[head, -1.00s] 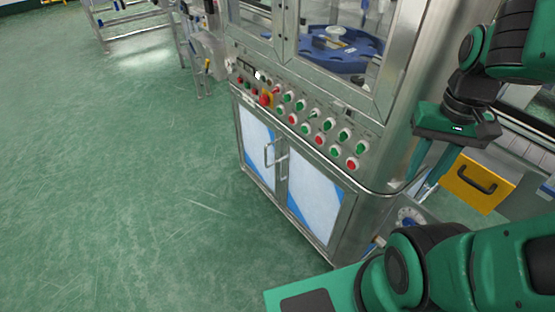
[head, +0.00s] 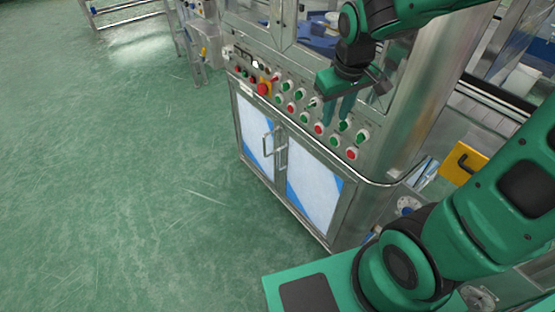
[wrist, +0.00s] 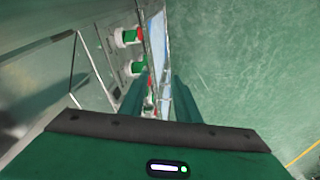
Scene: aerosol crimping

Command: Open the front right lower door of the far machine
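The machine (head: 400,130) has two lower front doors with pale panels and blue corners, both shut. The front right lower door (head: 315,195) has an upright metal bar handle (head: 282,152), close beside the handle (head: 267,143) of the left lower door (head: 256,135). My gripper (head: 340,110) hangs fingers down in front of the button panel's right part, above the right door, apart from its handle. In the wrist view my gripper's fingers (wrist: 158,100) are apart with nothing held between them, and a door panel edge shows beyond them.
The sloped panel carries several red and green buttons (head: 319,129) and a red emergency stop (head: 263,88). A metal rail (head: 340,162) runs below it. A yellow case (head: 462,163) is at the right. The green floor (head: 130,180) left of the machine is clear.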

